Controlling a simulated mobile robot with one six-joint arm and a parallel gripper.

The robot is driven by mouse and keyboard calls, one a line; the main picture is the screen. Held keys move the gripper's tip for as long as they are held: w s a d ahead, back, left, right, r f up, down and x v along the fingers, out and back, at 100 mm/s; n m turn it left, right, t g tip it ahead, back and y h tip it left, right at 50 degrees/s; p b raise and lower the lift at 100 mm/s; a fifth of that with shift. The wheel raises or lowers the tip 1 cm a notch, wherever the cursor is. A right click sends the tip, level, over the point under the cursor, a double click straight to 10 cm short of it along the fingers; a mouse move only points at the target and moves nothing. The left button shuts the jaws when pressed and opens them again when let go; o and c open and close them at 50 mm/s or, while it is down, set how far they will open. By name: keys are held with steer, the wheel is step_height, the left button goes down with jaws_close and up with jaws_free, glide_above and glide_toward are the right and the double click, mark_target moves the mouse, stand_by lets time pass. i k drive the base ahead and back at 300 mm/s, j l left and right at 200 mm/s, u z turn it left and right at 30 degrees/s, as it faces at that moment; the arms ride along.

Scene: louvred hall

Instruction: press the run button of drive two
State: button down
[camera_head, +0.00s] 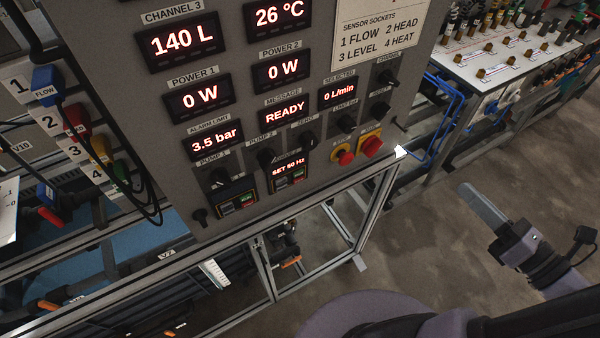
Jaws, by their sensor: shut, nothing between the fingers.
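The grey control panel (222,115) fills the upper left. Low on it, under the PUMP 2 label, is a drive unit (288,165) with a red display reading SET 50 Hz. Below that display are a small dark reddish button and a small green button (298,174); their lettering is too small to read. A similar unit (233,203) under PUMP 1 also has a reddish and a green button. My gripper (466,190) is shut and empty, well to the right of the panel over the floor, apart from both drive units.
A red mushroom button (343,157) and a red-and-yellow rotary switch (371,145) sit right of the PUMP 2 unit. Black knobs surround the units. Metal frame rails (330,190) run below the panel. A bench (500,55) with fittings stands upper right; bare floor lies between.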

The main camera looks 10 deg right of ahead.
mark_target(298, 174)
steer(key=k+j+z, duration=0.1)
steer(key=z, duration=0.3)
steer(key=k+j+z, duration=0.15)
steer(key=j+z, duration=0.25)
steer(key=k+z, duration=0.15)
steer(key=z, duration=0.25)
steer(key=k+j+z, duration=0.1)
steer(key=z, duration=0.3)
steer(key=k+l, duration=0.05)
steer(key=k, duration=0.05)
